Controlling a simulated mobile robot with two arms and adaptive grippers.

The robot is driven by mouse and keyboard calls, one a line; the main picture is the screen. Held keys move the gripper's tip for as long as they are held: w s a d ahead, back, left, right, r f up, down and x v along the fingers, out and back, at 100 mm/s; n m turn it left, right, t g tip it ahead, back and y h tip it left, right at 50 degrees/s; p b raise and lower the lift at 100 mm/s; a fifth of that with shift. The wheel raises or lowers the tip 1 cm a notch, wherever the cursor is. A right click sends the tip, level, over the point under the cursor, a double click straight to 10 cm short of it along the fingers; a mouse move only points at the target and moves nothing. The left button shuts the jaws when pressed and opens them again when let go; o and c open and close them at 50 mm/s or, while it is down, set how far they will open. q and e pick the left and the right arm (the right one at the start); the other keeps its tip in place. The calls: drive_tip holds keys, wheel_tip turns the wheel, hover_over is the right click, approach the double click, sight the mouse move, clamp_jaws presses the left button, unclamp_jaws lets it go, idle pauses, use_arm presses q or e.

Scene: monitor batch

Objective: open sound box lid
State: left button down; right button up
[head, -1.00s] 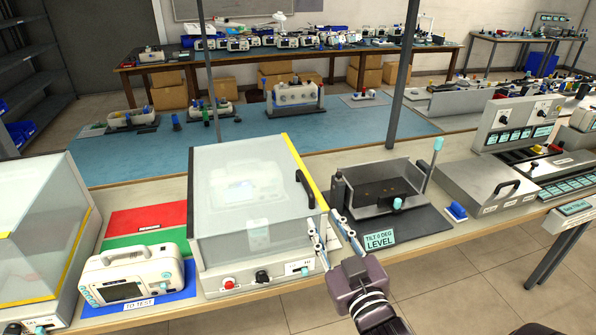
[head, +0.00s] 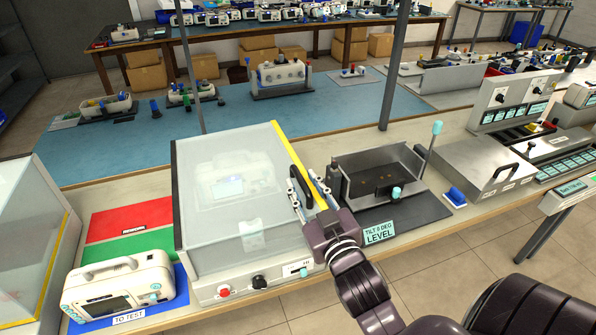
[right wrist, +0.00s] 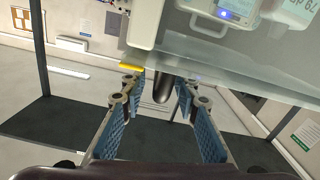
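The sound box (head: 215,280) is a light grey case on the bench with a translucent lid (head: 200,160) edged in yellow. The lid is down. A black handle (head: 294,180) is on the lid's right side; it also shows in the right wrist view (right wrist: 162,88). A monitor with a lit screen (right wrist: 236,14) shows faintly inside the box. My right gripper (head: 309,194) is at the handle, its blue-padded fingers apart on either side of it. In the right wrist view the gripper (right wrist: 160,92) is open, with gaps beside the handle. My left gripper is out of view.
A white monitor (head: 118,290) stands on the blue "TO TEST" patch left of the box. Red (head: 125,219) and green mats lie behind it. A dark tilt fixture (head: 375,180) with a "LEVEL" sign stands close on the right. Another clear-lidded box (head: 30,230) is at far left.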

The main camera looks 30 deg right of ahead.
sight(292, 165)
drive_tip(key=x, duration=0.2)
drive_tip(key=shift+w+d, duration=0.15)
drive_tip(key=shift+w, duration=0.15)
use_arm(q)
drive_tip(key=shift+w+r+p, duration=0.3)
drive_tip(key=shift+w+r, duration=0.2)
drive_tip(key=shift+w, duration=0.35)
use_arm(e)
drive_tip(key=shift+w+d, duration=0.15)
drive_tip(key=shift+w, duration=0.4)
drive_tip(key=shift+c, duration=0.7)
clamp_jaws()
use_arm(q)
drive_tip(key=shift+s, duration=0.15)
